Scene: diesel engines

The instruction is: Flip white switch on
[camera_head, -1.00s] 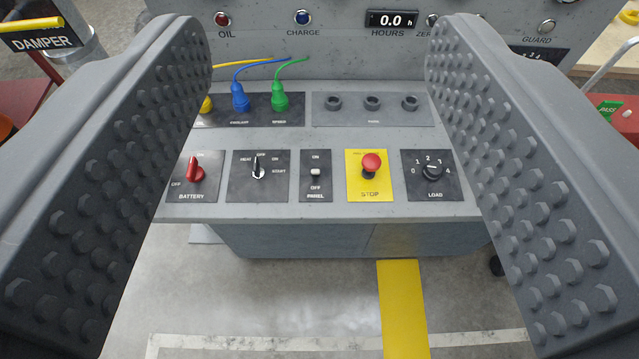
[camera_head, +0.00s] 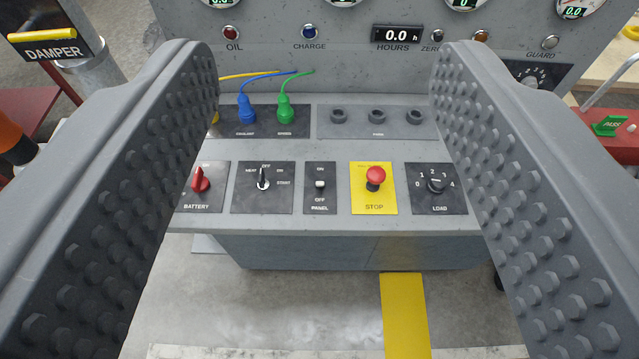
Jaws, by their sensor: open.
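The white switch (camera_head: 320,184) is a small rocker or toggle on a black plate marked ON above, OFF and PANEL below. It sits on the sloped grey control panel, between the key-type selector and the yellow STOP plate. Whether it stands at ON or OFF is too small to tell. My gripper (camera_head: 322,62) is open and empty, its two studded grey jaws wide apart on either side of the view. The switch shows between the jaws, apart from both.
Left of the switch are a start selector (camera_head: 263,178) and a red battery knob (camera_head: 201,180). Right are a red stop button (camera_head: 376,176) and a load dial (camera_head: 436,184). Blue (camera_head: 247,108) and green (camera_head: 286,109) plugs with cables stand behind. A yellow floor stripe (camera_head: 405,315) lies below.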

